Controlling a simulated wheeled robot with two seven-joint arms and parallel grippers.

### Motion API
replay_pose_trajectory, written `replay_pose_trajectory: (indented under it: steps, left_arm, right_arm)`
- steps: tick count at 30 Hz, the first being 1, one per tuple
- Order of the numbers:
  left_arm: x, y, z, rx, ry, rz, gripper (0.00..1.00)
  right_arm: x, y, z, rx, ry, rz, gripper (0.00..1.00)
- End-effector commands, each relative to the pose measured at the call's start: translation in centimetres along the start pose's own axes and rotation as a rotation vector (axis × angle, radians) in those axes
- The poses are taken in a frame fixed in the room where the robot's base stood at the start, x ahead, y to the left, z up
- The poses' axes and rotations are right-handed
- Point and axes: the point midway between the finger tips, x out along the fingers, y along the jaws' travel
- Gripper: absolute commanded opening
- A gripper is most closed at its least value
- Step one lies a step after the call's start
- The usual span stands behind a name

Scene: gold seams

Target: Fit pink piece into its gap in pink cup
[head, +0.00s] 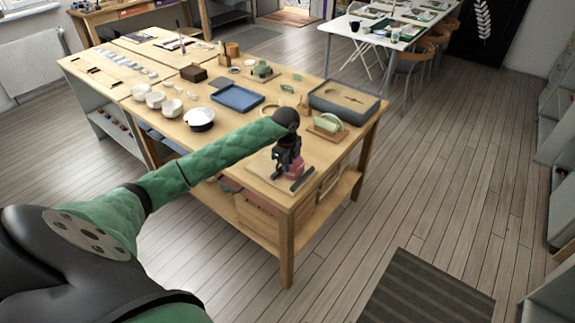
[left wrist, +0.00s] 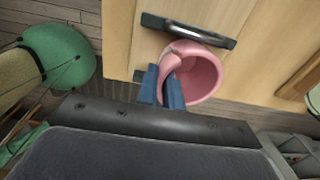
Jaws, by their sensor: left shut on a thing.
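The pink cup (head: 296,169) stands near the front corner of the wooden table, partly hidden behind my left gripper (head: 287,170). In the left wrist view I look into the open cup (left wrist: 208,76). The left gripper's blue fingers (left wrist: 169,88) are shut at the cup's left side. A lighter pink part, seemingly the pink piece (left wrist: 169,63), shows at the fingertips against the cup's wall. The fingers hide much of it, so I cannot tell whether it is seated in the gap. My right gripper is in neither view.
A dark bar (head: 302,180) lies beside the cup; it also shows in the left wrist view (left wrist: 190,31). A green cup on a wooden stand (head: 327,124), a grey box (head: 343,101), a blue tray (head: 238,98) and white bowls (head: 155,99) stand farther back. The table's front edge is close.

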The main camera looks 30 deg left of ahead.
Motion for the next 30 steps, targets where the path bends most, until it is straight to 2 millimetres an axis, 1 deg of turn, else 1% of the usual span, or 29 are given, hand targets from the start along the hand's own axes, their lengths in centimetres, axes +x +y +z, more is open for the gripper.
replay_pose_trajectory:
  steps: [30]
  left_arm:
    - [0.77,0.04,-0.01,-0.001,0.0,0.0,0.0]
  right_arm:
    - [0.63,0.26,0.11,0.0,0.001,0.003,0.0]
